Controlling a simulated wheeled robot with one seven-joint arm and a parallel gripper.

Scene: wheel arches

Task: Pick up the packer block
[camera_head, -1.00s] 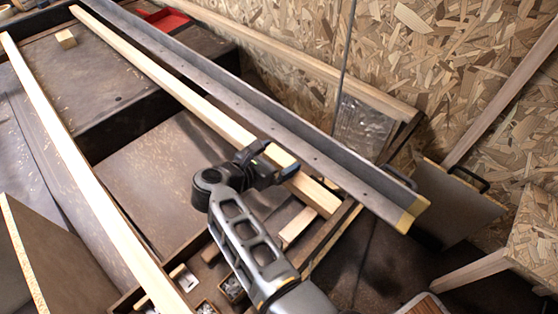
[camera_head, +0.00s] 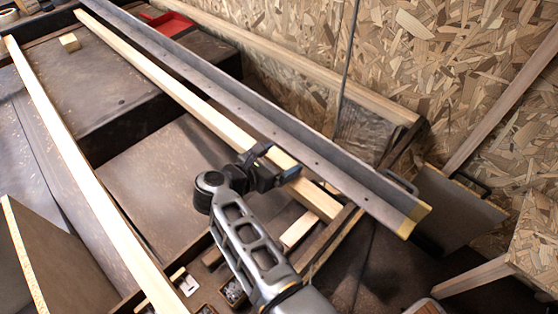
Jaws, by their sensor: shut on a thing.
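A small pale wooden block (camera_head: 69,42), the likely packer block, rests on the dark bench top at the upper left. My gripper (camera_head: 275,165) is far from it, at the right-hand wooden batten (camera_head: 195,100), near that batten's front end. The dark jaws lie across the batten and appear shut on it. The jaws and wrist hide the contact itself. Pale wood shows between and beyond the jaws.
A long grey steel angle (camera_head: 235,94) runs close beside the batten. A second batten (camera_head: 85,175) lies to the left. A short wooden piece (camera_head: 298,229) and small bins (camera_head: 233,291) sit near my arm. A red tray (camera_head: 170,23) stands at the back.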

